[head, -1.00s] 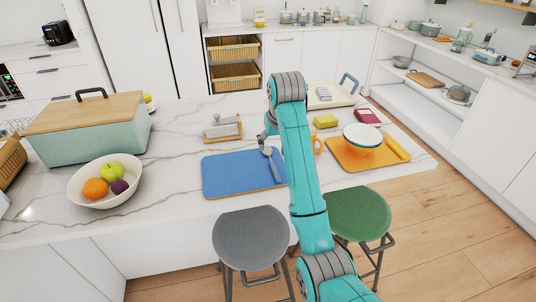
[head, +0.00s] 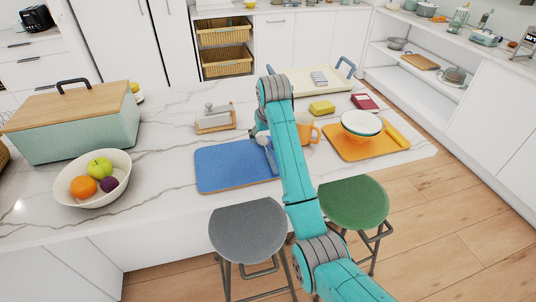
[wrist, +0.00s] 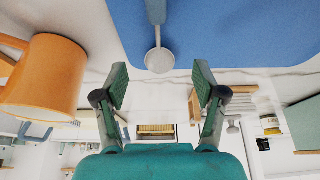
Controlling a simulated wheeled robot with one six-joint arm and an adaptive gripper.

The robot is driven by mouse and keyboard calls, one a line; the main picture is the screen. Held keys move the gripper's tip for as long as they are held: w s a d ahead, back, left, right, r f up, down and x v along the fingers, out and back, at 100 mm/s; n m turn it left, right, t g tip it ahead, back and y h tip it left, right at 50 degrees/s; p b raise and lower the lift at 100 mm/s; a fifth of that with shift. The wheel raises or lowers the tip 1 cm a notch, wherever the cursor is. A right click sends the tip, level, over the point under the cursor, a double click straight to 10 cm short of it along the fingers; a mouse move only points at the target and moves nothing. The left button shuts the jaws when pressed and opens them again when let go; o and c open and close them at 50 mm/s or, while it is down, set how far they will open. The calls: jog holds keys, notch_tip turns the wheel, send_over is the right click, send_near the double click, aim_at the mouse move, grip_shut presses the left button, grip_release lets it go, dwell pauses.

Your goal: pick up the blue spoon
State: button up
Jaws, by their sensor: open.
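The blue spoon, greyish blue, lies on the blue mat (head: 226,167). In the head view its handle (head: 271,160) shows close beside my arm. In the wrist view its round bowl (wrist: 159,61) points toward my gripper, at the mat's edge, with the handle running away over the mat. My gripper (wrist: 160,80) is open and empty. Its two fingers stand on either side of the spoon's line, with the bowl just beyond the fingertips. In the head view my gripper is mostly hidden by my arm.
An orange mug (head: 306,127) stands close by on the right; it is large at the left of the wrist view (wrist: 45,78). An orange board (head: 347,151) holds stacked bowls. A wooden holder (head: 214,121) stands behind the mat. Two stools (head: 248,228) stand in front.

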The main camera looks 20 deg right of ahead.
aim_at(264, 142)
jog(key=x, duration=0.3)
jog(key=shift+f, duration=0.1)
jog(key=c, duration=1.2)
